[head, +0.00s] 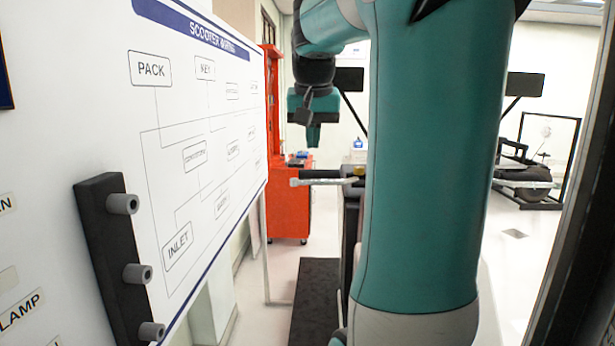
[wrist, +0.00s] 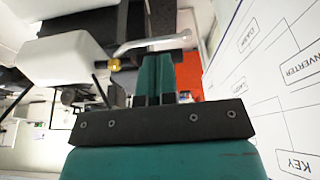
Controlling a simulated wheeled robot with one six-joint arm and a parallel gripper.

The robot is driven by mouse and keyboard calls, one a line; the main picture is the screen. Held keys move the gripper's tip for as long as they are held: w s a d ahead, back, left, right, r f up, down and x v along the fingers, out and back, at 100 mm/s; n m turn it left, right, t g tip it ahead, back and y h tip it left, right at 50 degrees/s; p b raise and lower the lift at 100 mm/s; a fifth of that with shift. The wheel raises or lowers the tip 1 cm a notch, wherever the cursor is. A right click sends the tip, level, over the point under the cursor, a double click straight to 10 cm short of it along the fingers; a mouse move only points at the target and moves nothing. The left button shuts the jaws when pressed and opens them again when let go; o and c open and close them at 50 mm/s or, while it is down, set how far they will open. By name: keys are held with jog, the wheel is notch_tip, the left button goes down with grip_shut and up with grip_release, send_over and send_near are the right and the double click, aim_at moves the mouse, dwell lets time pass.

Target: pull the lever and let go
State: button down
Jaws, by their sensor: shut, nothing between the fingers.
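A silver lever (head: 318,181) sticks out to the left from a dark unit in the head view, with a black bar beside it. In the wrist view the bent silver lever (wrist: 150,43) runs from a brass-coloured pivot (wrist: 114,64) to just beyond my fingertips. My gripper (head: 313,146) points down and shows above the lever in the head view, with a visible gap. Its teal fingers (wrist: 156,58) are together and empty in the wrist view. The lever is outside the fingers. The exact distance in depth is hard to tell.
A white wiring board (head: 200,130) stands along the left, with a black hook strip (head: 112,255) at its near end. A red cabinet (head: 288,205) stands behind the lever. A dark mat (head: 316,300) lies on the floor. My own arm hides much of the middle right.

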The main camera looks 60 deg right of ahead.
jog(key=shift+f, duration=0.15)
jog(key=w+d+f+p, duration=0.3)
jog(key=d+f, duration=0.3)
jog(key=f, duration=0.3)
jog(key=shift+w+f, duration=0.35)
jog(key=shift+f, duration=0.05)
jog(key=w+d+m+g+p, duration=0.1)
jog(key=w+d+m, duration=0.2)
jog(key=shift+m+h+p, duration=0.3)
jog(key=shift+m+p, duration=0.05)
jog(key=shift+m, duration=0.05)
jog(key=shift+a, duration=0.1)
dwell(0.9)
